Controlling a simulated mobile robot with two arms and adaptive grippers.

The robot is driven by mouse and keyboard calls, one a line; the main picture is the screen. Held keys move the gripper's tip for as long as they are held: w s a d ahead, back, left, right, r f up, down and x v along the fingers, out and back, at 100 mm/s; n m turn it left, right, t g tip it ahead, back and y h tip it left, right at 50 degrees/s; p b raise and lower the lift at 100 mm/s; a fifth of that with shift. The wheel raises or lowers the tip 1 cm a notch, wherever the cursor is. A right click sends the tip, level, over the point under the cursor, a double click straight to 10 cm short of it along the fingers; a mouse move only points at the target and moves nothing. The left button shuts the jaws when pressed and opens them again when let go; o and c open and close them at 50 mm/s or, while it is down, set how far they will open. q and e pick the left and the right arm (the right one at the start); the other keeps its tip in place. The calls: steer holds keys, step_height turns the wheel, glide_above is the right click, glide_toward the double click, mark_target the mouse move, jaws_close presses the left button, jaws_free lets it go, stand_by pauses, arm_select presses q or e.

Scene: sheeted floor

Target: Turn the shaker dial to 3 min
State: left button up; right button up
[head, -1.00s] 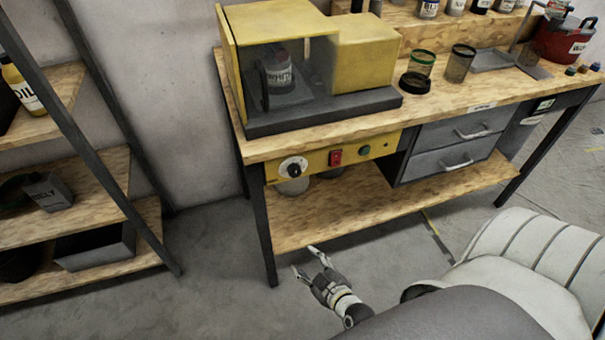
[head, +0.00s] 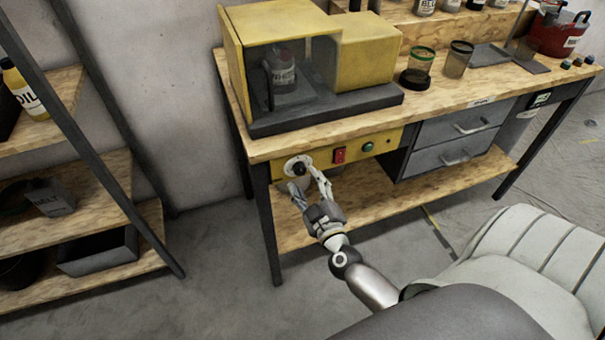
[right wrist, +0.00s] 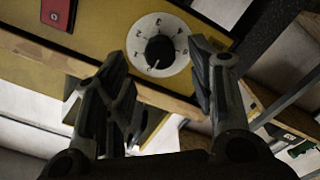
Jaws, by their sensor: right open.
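The shaker dial (head: 298,166) is a black knob on a white round scale, on the yellow panel (head: 376,143) under the bench top. My right gripper (head: 305,180) is open just in front of and slightly below the dial. In the right wrist view its two fingers (right wrist: 158,60) stand either side of the knob, apparently not touching it. My left gripper is not in view.
A red switch (head: 339,155) and a green button (head: 368,147) sit right of the dial. The yellow shaker (head: 362,55) with a bottle (head: 284,74) inside stands above. The bench's lower shelf (head: 360,209) lies below my gripper. A shelf rack (head: 95,180) stands left.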

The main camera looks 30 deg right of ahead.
mark_target(301, 172)
steer(key=shift+x, duration=1.8)
steer(key=c, duration=1)
